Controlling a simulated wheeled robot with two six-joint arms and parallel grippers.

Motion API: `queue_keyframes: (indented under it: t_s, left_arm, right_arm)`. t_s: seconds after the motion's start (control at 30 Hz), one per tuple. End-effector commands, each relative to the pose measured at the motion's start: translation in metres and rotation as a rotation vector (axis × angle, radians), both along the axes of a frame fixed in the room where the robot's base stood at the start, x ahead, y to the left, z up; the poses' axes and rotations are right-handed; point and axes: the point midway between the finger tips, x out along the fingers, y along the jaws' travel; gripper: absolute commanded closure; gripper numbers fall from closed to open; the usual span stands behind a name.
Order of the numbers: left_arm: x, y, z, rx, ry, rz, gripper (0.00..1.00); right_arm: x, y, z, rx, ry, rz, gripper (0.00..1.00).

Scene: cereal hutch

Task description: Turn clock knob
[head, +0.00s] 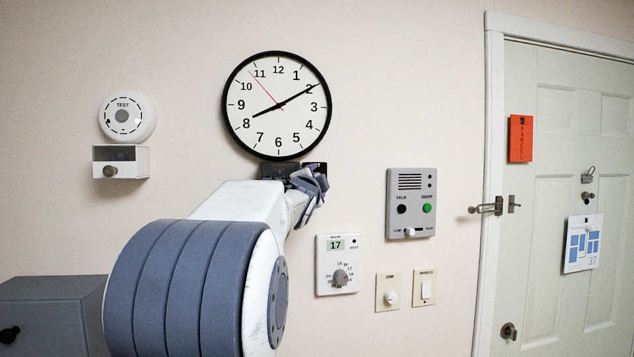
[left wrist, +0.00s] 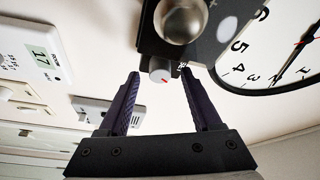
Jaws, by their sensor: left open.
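The round black-rimmed wall clock (head: 278,105) hangs above a dark control box (head: 277,171). My left gripper (head: 312,185) is at this box in the head view, and my arm and fingers hide most of it. In the left wrist view the dark box (left wrist: 205,47) carries a large silver round knob (left wrist: 180,18) and a small pale cylindrical knob (left wrist: 159,69) with a red mark. My open left gripper (left wrist: 160,76) has its fingertips on either side of the small knob's outline. I cannot tell whether they touch it. My right gripper is not in view.
A thermostat (head: 338,264) sits on the wall below and right of the gripper, with a grey intercom panel (head: 411,203) farther right. A white TEST alarm (head: 127,117) is at the left. A door (head: 560,120) stands at the right.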

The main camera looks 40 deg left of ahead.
Motion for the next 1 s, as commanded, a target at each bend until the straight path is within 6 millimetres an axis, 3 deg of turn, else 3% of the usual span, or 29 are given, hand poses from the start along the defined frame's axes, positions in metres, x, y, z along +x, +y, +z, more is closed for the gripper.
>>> queue_keyframes:
  t_s: [0.27, 0.5, 1.0]
  left_arm:
    - [-0.045, -0.024, -0.007, 0.002, -0.002, 0.000, 0.34]
    - [-0.079, -0.042, -0.009, 0.001, -0.002, 0.001, 0.34]
    - [-0.086, -0.049, -0.014, -0.010, 0.002, -0.006, 0.34]
  right_arm:
    - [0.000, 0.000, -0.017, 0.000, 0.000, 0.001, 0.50]
    - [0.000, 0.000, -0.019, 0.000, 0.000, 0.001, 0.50]
    - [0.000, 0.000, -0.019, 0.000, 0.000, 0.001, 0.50]
